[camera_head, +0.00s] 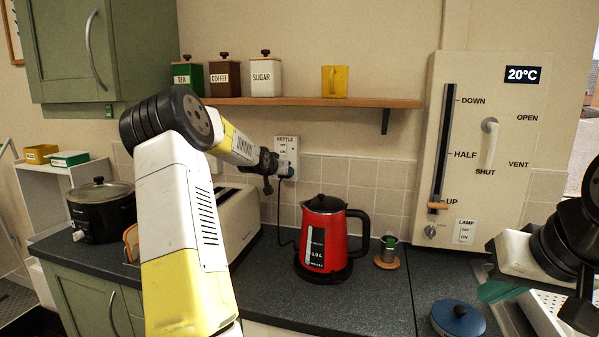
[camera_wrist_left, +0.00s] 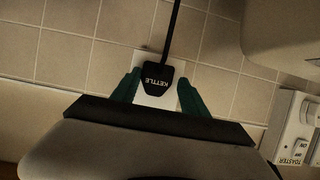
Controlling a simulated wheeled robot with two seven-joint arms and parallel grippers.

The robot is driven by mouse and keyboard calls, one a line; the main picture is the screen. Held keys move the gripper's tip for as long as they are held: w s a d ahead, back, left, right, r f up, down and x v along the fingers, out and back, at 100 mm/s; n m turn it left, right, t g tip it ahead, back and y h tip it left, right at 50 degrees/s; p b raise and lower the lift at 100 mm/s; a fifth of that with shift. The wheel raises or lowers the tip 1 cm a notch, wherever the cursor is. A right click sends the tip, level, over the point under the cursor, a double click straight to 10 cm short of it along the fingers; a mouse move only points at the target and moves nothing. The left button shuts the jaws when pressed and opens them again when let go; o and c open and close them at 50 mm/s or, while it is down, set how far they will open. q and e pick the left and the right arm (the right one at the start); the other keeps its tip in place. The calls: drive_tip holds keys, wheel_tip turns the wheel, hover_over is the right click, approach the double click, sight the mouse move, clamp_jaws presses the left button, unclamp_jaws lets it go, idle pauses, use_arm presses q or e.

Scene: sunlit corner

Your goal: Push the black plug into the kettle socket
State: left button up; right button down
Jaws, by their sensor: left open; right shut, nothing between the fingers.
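The black plug (camera_wrist_left: 158,77), labelled KETTLE, lies against the white kettle socket plate (camera_wrist_left: 141,61) in the left wrist view, its cord running up the picture. I cannot tell how deep it sits. The socket (camera_head: 287,146) also shows on the wall in the head view, above the cord. My left gripper (camera_wrist_left: 157,88) is open, with one green finger on each side of the plug; whether they touch it is unclear. In the head view its fingers are mostly hidden at the socket. My right gripper (camera_head: 499,291) is shut and empty at the right, over the sink side.
A red kettle (camera_head: 326,236) stands on the counter right of the socket, near a small cup (camera_head: 389,247). The toaster (camera_head: 237,217) is partly behind my left arm. A blue-lidded pot (camera_head: 458,318) stands at the front right. A shelf (camera_head: 300,102) with canisters hangs above.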

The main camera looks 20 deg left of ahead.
use_arm(q)
drive_tip(key=shift+w+d+r, duration=0.2)
drive_tip(key=shift+d+r, duration=0.1)
drive_tip(key=shift+d, duration=0.25)
drive_tip(key=a+f+v, duration=0.1)
drive_tip(key=v, duration=0.7)
drive_tip(key=s+d+m+g, duration=0.1)
drive_tip(key=s+d+g, duration=0.2)
drive_tip(key=s+d, duration=0.9)
drive_tip(key=s+d+g+h, duration=0.1)
drive_tip(key=s+d, duration=0.3)
drive_tip(key=s, duration=0.5)
drive_tip(key=s+d+f+g+h, duration=0.1)
drive_tip(key=s+d, duration=0.3)
drive_tip(key=s, duration=0.6)
drive_tip(key=s+d+f+g+h, duration=0.1)
drive_tip(key=s+d, duration=0.3)
drive_tip(key=s, duration=0.5)
drive_tip(key=shift+s+f+g, duration=0.15)
drive_tip(key=shift+s+g, duration=0.2)
drive_tip(key=shift+g, duration=0.25)
